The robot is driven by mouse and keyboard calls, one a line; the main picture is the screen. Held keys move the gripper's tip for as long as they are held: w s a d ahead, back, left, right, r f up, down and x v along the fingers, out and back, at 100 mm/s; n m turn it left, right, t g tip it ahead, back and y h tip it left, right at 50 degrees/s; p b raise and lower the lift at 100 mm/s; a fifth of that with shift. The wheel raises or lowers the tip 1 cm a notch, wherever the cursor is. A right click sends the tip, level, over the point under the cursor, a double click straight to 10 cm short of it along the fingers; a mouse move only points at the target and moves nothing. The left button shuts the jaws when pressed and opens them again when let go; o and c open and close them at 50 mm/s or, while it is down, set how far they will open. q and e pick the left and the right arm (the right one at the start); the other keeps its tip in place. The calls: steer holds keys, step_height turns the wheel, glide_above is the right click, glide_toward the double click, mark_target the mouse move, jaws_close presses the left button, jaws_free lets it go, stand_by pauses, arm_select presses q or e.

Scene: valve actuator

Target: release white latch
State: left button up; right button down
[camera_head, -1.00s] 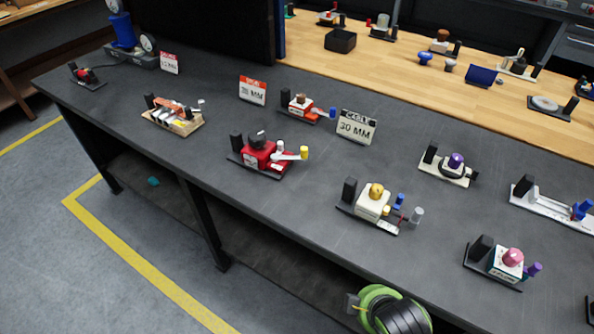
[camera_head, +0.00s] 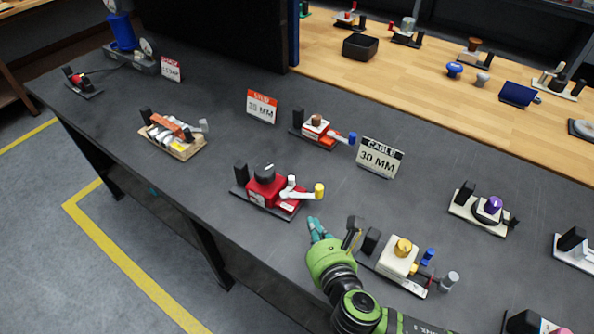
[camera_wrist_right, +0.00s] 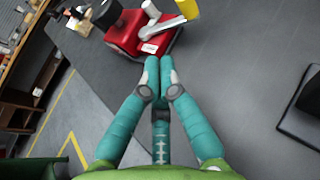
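A red valve unit (camera_head: 262,190) with a black knob stands on a dark base on the table. A white lever (camera_head: 291,191) with a yellow-capped end (camera_head: 319,190) sticks out from its right side. In the right wrist view, the red unit (camera_wrist_right: 125,35) is at the top, with its white lever (camera_wrist_right: 163,27) just beyond my fingertips. My right gripper (camera_head: 313,226) is in front and to the right of the unit, apart from it. The wrist view shows its teal fingertips (camera_wrist_right: 159,68) together with nothing between them. My left gripper is out of view.
A cream unit (camera_head: 398,261) with a yellow knob stands close to the right of my right gripper. An orange-and-white clamp unit (camera_head: 172,135) is to the left. Behind are a small red-and-white unit (camera_head: 317,129) and a "CABLE 30 MM" sign (camera_head: 379,158). Bare table lies between units.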

steer(key=shift+s+r, duration=0.2)
steer(key=shift+s, duration=0.1)
steer(key=shift+s+r, duration=0.15)
steer(key=shift+s, duration=0.3)
steer(key=shift+w, duration=0.2)
glide_toward(294, 183)
steer(key=p+x, duration=0.1)
steer(key=x, duration=0.5)
steer(key=shift+w+p, duration=0.15)
steer(key=shift+p, duration=0.25)
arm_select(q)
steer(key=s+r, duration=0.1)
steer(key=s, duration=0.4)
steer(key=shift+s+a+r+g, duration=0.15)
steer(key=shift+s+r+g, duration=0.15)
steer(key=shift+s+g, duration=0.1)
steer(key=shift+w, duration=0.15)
